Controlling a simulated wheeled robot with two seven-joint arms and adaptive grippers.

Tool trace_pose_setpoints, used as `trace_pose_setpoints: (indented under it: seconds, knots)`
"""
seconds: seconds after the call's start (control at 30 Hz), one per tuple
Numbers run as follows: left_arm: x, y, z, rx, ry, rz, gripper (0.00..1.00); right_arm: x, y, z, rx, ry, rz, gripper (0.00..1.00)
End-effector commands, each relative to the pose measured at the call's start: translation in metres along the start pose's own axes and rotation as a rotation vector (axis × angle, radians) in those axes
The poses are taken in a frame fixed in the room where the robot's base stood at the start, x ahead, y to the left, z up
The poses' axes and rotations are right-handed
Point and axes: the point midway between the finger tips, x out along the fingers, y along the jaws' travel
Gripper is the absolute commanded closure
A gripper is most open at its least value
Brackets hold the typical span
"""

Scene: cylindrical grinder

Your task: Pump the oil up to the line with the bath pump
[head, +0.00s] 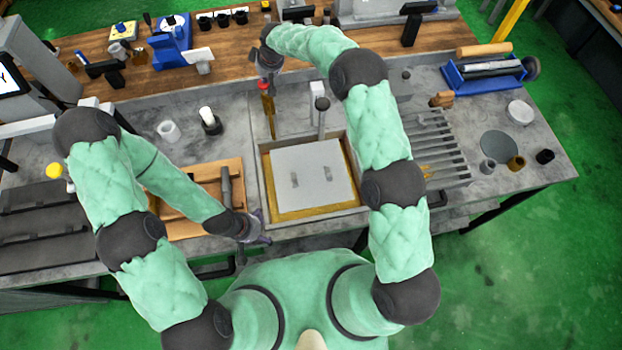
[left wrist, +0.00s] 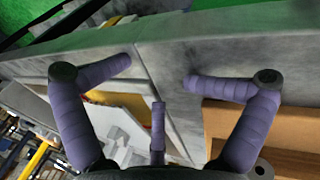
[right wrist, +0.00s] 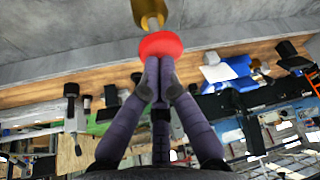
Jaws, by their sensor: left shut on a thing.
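The bath pump (head: 269,112) stands at the back left of the bath, a brass-coloured rod with a red knob (right wrist: 160,45) on top. My right gripper (right wrist: 160,82) has its fingers together, tips against or just at the knob, not around it. The bath (head: 359,196) is a grey-walled basin with yellow oil (head: 265,178) showing around a pale slotted plate (head: 312,178). I cannot make out the level line.
A wooden tray (head: 208,170) with a dark-handled tool lies left of the bath. A dark upright handle (head: 322,115) stands at the bath's back. A grey slatted rack (head: 436,150) is on the right. A white cup (head: 168,131) and small dark pots stand on the bench.

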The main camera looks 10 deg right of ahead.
Motion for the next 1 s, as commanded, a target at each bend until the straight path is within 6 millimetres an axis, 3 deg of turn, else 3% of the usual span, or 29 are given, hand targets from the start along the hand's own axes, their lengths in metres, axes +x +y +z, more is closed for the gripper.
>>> trace_pose_setpoints:
  seconds: [0.6, 1.0]
  knots:
    - [-0.007, -0.001, 0.004, -0.016, -0.011, -0.004, 0.6, -0.029, 0.0, -0.013, 0.0, 0.003, 0.001, 1.0]
    - [-0.007, -0.001, 0.004, -0.015, -0.012, -0.004, 0.6, -0.03, 0.001, -0.013, 0.0, 0.004, 0.001, 1.0]
